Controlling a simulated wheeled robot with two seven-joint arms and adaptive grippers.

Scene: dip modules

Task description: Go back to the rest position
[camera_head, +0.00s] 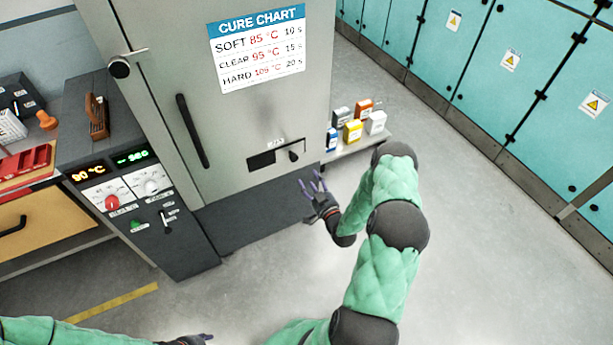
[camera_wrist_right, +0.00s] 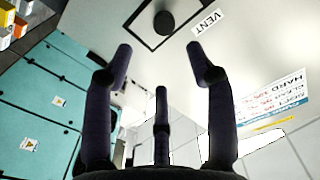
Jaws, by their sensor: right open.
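My right gripper (camera_head: 313,186) is open and empty in front of the lower right of the grey oven door (camera_head: 235,130). It is below a small vent slider (camera_head: 275,156) and looks apart from it. In the right wrist view its spread fingers (camera_wrist_right: 160,62) hold nothing, and a black round knob (camera_wrist_right: 163,22) beside a VENT label (camera_wrist_right: 210,20) shows beyond them. My left gripper (camera_head: 203,338) shows only in part at the bottom edge of the head view; its fingers are too small and cut off to judge.
The oven door has a long black handle (camera_head: 192,130) and a cure chart (camera_head: 257,47). A control panel (camera_head: 130,190) reads 90 °C. Several small bottles and boxes stand on a low shelf (camera_head: 358,144). Teal cabinets (camera_head: 480,60) line the back right. Open floor (camera_head: 490,230) lies to the right.

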